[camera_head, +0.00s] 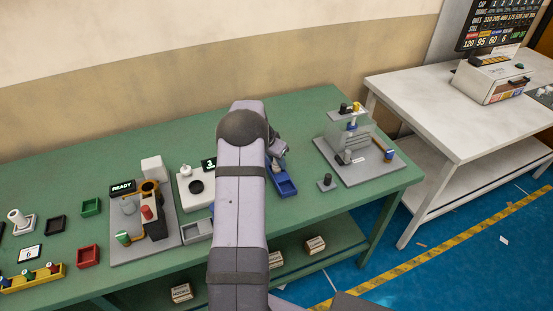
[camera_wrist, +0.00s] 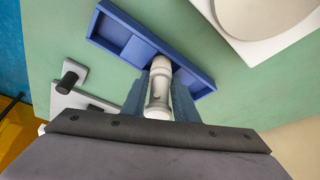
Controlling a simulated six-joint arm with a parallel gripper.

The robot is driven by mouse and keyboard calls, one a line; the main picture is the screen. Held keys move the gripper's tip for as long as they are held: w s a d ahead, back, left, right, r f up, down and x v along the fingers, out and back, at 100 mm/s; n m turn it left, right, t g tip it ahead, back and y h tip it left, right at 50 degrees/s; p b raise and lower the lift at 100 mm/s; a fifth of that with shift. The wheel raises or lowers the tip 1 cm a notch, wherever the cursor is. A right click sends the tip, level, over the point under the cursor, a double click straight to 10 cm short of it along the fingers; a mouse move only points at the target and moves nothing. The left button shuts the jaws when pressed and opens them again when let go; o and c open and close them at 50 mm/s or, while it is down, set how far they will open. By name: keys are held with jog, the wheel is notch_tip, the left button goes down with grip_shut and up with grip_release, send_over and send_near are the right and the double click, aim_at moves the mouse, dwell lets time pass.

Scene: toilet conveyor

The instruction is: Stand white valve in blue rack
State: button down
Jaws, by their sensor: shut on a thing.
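The blue rack (camera_wrist: 112,34) is a shallow tray with raised walls and dividers, lying at a slant in the wrist view. In the head view its lower part (camera_head: 285,187) shows just right of my arm. My gripper (camera_wrist: 160,88) is shut on the white valve (camera_wrist: 159,82), a pale cylinder with wider ends, between its two blue-grey fingers. The valve's far end overlaps the rack's near edge in the picture. I cannot tell whether it touches the rack.
A small grey block with a black peg (camera_wrist: 70,76) stands left of the rack in the wrist view. A white device with a round plate (camera_wrist: 262,18) is at upper right. In the head view, a grey fixture (camera_head: 360,160) stands right of the rack on the green table (camera_head: 310,112).

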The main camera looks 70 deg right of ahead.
jog(key=shift+f, duration=0.15)
jog(key=shift+f+b, duration=0.1)
jog(key=shift+b, duration=0.2)
jog(key=c, duration=1.4)
grip_release()
jog(key=shift+r, duration=0.2)
jog(key=b+v, duration=0.4)
jog(key=v, duration=0.8)
jog(key=shift+a, duration=0.15)
